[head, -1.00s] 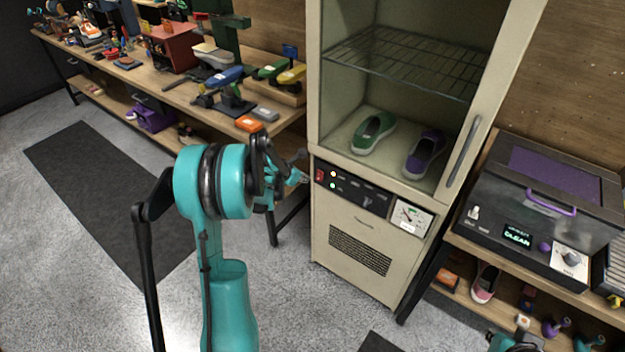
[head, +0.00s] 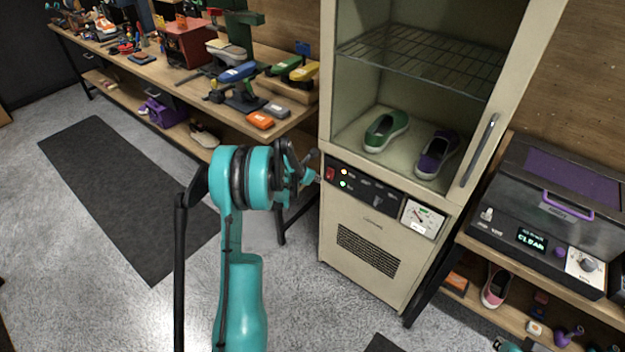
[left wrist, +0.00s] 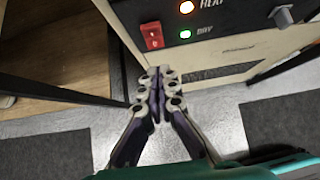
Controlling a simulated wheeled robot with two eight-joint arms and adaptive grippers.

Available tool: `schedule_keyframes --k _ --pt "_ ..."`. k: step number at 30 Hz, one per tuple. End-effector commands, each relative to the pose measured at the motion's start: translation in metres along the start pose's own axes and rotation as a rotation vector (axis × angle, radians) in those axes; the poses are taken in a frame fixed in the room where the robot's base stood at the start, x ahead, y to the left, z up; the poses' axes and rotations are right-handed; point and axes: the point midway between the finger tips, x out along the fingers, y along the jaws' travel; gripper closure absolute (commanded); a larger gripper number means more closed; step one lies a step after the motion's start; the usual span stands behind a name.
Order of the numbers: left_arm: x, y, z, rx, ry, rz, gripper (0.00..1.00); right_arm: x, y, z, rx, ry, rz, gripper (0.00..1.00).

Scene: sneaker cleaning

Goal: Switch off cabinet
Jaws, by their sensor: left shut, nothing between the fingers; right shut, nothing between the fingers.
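The beige cabinet (head: 365,225) stands in the middle of the head view, with a green shoe (head: 386,130) and a dark purple shoe (head: 437,154) inside. Its red rocker switch (head: 330,174) is at the left end of the black control panel. The switch also shows in the left wrist view (left wrist: 152,36). The orange HEAT light (left wrist: 186,7) and green DRY light (left wrist: 185,34) are lit. My left gripper (head: 316,180) is shut and empty, just left of the panel. In the left wrist view its fingertips (left wrist: 158,80) are below the switch, apparently apart from it.
A workbench (head: 180,97) with tools stands left of the cabinet; its end is close to my left arm. A cleaning machine (head: 545,215) with a purple handle sits on a bench at right. The floor in front of the cabinet is clear.

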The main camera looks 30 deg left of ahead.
Motion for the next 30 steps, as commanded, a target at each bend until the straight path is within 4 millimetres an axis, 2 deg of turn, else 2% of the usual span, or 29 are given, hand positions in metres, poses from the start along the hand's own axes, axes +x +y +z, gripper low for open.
schedule_keyframes --k 1,6,12,26,30 --pt "0.015 0.000 -0.002 0.001 0.000 -0.001 1.00 0.006 0.000 0.004 0.000 0.000 0.000 1.00" --pt "0.047 -0.001 0.000 0.001 -0.001 -0.001 1.00 0.016 0.000 0.011 0.000 0.000 0.000 1.00" --pt "0.069 0.000 0.012 0.002 0.000 0.000 1.00 0.023 0.000 0.016 0.000 0.000 0.000 1.00" --pt "0.074 0.000 0.016 0.000 -0.001 0.001 1.00 0.024 0.000 0.017 0.000 0.000 0.000 1.00" --pt "0.076 0.006 0.016 0.000 0.000 0.001 1.00 0.024 0.000 0.017 0.000 0.000 0.000 1.00"
